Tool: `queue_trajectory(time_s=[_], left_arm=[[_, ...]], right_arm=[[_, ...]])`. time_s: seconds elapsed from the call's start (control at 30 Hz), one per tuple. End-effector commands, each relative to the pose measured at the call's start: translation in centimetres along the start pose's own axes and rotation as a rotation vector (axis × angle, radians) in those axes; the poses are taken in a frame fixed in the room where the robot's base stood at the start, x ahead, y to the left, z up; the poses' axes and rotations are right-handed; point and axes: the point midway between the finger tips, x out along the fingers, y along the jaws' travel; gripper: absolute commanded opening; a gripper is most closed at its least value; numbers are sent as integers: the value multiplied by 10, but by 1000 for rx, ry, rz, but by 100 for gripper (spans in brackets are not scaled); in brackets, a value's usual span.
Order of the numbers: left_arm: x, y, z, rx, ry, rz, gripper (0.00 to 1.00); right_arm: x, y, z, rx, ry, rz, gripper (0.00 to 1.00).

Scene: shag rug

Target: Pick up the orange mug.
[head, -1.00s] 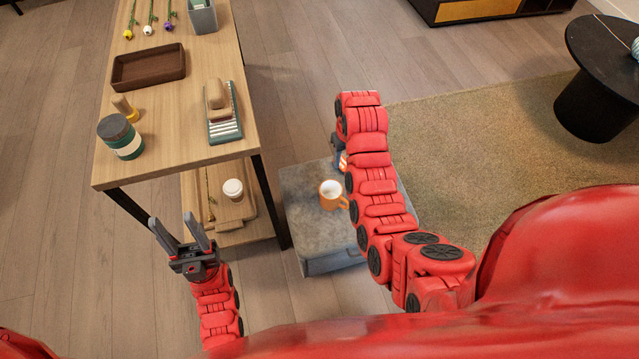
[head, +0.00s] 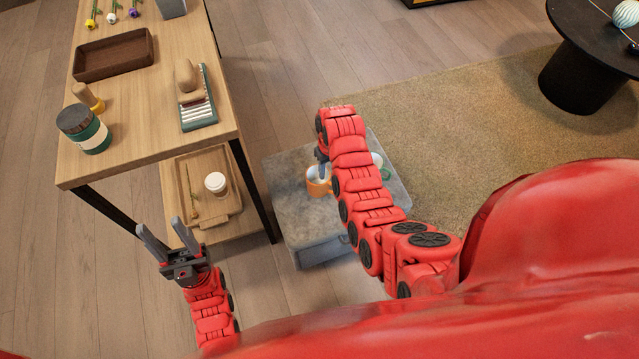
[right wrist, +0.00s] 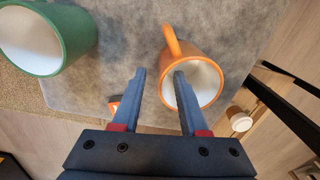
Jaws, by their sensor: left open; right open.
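The orange mug (head: 317,188) stands on a low grey table. It also shows in the right wrist view (right wrist: 207,82), its white inside facing the camera and its handle towards the top. My right gripper (right wrist: 160,74) is open at the mug. In that view its right finger overlaps the mug's opening, and its left finger is outside the wall on the left. I cannot tell whether either finger touches. In the head view the right arm partly hides this gripper and the mug. My left gripper (head: 165,230) is open and empty, left of the grey table.
A green mug (right wrist: 76,45) stands on the grey table (head: 290,225) near the orange one. A small orange thing (right wrist: 114,103) is partly hidden behind the left finger.

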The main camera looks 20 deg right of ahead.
Motion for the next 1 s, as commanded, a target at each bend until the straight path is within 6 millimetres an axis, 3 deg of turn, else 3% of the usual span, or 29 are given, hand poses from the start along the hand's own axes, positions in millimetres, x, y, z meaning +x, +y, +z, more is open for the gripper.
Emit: queue_trajectory(time_s=[0.2,0.5,0.77,1.0], left_arm=[[-3,0,0,0,0,0,50],[-3,0,1,0,0,0,50],[-3,0,1,0,0,0,50],[-3,0,1,0,0,0,50]], right_arm=[[34,-4,7,-1,-4,-1,43],[41,-3,6,0,1,0,43],[41,-3,6,-1,1,0,0],[41,-3,6,-1,0,0,0]])
